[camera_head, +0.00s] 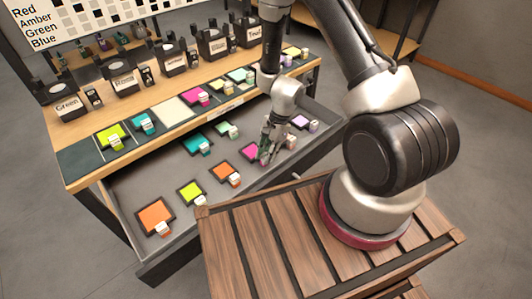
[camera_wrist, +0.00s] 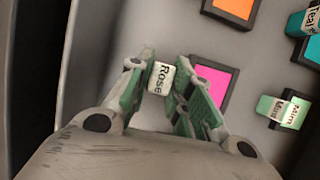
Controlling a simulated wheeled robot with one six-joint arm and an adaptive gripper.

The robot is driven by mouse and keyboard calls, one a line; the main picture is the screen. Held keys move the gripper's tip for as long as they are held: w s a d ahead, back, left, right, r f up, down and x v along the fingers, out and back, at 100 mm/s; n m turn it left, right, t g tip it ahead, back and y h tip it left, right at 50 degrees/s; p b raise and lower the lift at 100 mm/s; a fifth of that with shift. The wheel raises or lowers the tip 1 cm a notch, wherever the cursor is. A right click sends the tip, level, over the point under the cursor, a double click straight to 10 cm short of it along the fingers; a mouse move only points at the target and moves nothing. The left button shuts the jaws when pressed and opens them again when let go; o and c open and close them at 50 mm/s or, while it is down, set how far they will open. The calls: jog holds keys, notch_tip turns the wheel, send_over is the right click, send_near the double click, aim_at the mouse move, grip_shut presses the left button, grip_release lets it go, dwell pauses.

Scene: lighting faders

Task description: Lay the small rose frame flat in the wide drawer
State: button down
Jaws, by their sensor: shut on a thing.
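The small rose frame, a pink square with a dark border (camera_head: 250,151), is in the wide drawer's area and looks about level, at or just above the drawer floor. I cannot tell whether it touches. In the wrist view its pink sheet (camera_wrist: 210,84) is right of the fingers, and its white tab reading "Rose" (camera_wrist: 162,78) is between them. My gripper (camera_head: 268,148) points down and is shut on that tab. The wide drawer (camera_head: 125,190) is pulled open below the counter.
Orange (camera_head: 155,214), lime (camera_head: 190,192), teal (camera_head: 197,143) and lilac (camera_head: 300,121) frames lie in the drawer around the rose one. The counter above holds more frames and labelled black holders (camera_head: 120,81). A slatted wooden surface (camera_head: 285,245) stands in front.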

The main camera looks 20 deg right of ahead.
jog(key=shift+f, duration=0.15)
jog(key=c, duration=1.2)
grip_release()
jog(key=s+a+r+v, duration=0.1)
jog(key=a+v, duration=0.1)
jog(key=v, duration=1.6)
jog(key=shift+r, duration=0.2)
